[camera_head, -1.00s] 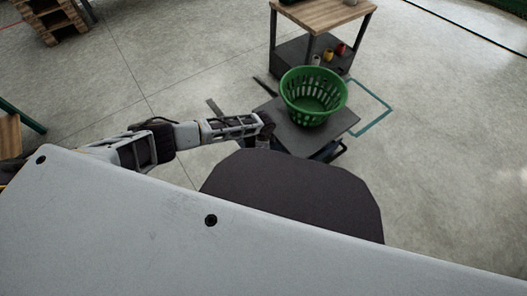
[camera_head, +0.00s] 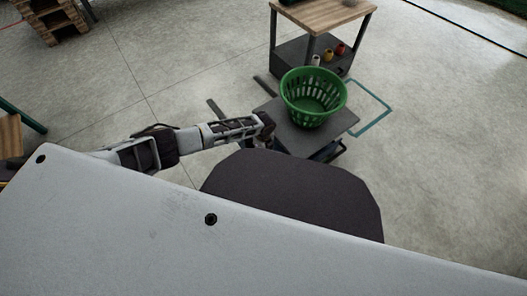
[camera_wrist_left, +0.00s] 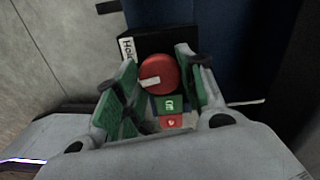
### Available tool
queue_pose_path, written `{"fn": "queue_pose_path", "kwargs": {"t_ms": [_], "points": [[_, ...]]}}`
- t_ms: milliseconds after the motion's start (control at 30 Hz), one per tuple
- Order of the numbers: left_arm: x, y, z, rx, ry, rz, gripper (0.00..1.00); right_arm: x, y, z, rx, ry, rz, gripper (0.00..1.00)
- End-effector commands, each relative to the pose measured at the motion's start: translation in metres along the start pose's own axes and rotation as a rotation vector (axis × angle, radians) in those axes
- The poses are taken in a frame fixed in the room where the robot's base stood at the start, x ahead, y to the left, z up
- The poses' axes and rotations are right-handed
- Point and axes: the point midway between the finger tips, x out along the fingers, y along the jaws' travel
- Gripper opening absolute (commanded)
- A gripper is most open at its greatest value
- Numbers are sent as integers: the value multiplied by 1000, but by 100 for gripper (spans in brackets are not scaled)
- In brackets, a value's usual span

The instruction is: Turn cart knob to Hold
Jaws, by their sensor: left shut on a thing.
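The red round knob (camera_wrist_left: 158,74) with a white pointer mark shows in the left wrist view on a dark box (camera_wrist_left: 155,42). The mark points left and slightly down. A white "Hold" label (camera_wrist_left: 127,49) is on the box's left edge. A green label (camera_wrist_left: 171,104) and a red label (camera_wrist_left: 172,122) lie below the knob. My left gripper (camera_wrist_left: 160,84) is shut on the knob, its green pads on either side. In the head view my left gripper (camera_head: 266,134) is at the near left edge of the dark cart (camera_head: 336,129); the knob is hidden there. My right gripper is out of view.
A green basket (camera_head: 313,98) stands on the cart. A wood-topped table (camera_head: 322,14) with small items on its lower shelf stands behind it. Teal tape (camera_head: 377,116) marks the floor to the right. Open floor lies right of the cart.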

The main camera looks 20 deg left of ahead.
Motion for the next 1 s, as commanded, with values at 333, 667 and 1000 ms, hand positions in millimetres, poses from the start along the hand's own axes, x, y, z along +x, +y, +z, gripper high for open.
{"fn": "queue_pose_path", "kwargs": {"t_ms": [333, 667, 1000], "points": [[0, 0, 0, 264, 1, 1, 16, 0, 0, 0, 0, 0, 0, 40], [0, 0, 0, 520, 1, 0, 16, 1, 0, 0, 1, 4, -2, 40], [0, 0, 0, 777, 1, 0, 16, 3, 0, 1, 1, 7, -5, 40]]}}
